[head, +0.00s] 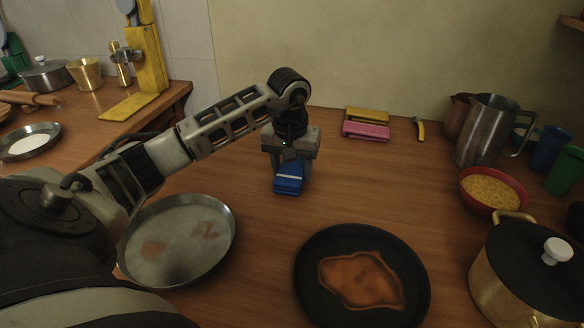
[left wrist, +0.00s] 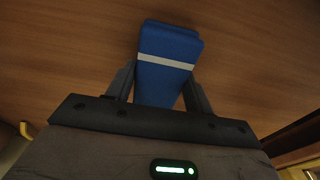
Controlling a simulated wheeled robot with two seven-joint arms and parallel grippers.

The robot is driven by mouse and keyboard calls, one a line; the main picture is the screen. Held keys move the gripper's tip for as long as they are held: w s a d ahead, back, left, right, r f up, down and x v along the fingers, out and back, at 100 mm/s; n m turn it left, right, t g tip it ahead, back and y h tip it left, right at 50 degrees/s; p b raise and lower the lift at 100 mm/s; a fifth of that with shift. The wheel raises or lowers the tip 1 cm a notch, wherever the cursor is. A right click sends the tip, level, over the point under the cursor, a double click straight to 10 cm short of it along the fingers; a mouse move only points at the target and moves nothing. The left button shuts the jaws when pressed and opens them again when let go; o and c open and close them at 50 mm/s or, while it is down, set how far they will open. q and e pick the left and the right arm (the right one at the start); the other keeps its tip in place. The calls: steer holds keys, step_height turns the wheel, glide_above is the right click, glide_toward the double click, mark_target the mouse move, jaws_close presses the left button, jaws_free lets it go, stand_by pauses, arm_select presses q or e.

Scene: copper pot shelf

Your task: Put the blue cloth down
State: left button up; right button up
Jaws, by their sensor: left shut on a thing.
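The blue cloth (head: 289,177) is a folded blue bundle with a pale stripe. My left gripper (head: 290,165) points down and is shut on it, over the middle of the wooden table. In the left wrist view the blue cloth (left wrist: 169,60) stands out between the two fingers of my left gripper (left wrist: 160,85), with the wooden surface beyond it. I cannot tell whether the cloth touches the table. A yellow cloth (head: 367,115) and a pink cloth (head: 366,131) lie folded near the wall. My right gripper is not in view.
A steel pan with brown stains (head: 180,240) lies left of the cloth. A dark pan with brown residue (head: 362,278) lies in front. A brass pot (head: 510,280), red bowl (head: 492,190) and steel pitcher (head: 487,130) stand right. The table (head: 395,190) is clear right of the gripper.

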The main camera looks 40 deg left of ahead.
mark_target(291, 172)
arm_select(q)
steer(key=o, duration=0.5)
steer(key=shift+f, duration=0.2)
steer(key=shift+c, duration=0.2)
steer(key=o, duration=0.4)
steer(key=shift+r, duration=0.1)
steer(key=shift+s+d+r+p, duration=0.1)
steer(key=shift+s+r+p, duration=0.05)
steer(key=shift+r, duration=1.15)
steer(key=shift+s+d+r+p, duration=0.1)
steer(key=shift+r+p, duration=0.05)
steer(key=shift+r, duration=1.1)
steer(key=shift+s+r+p, duration=0.15)
steer(key=shift+r, duration=1.15)
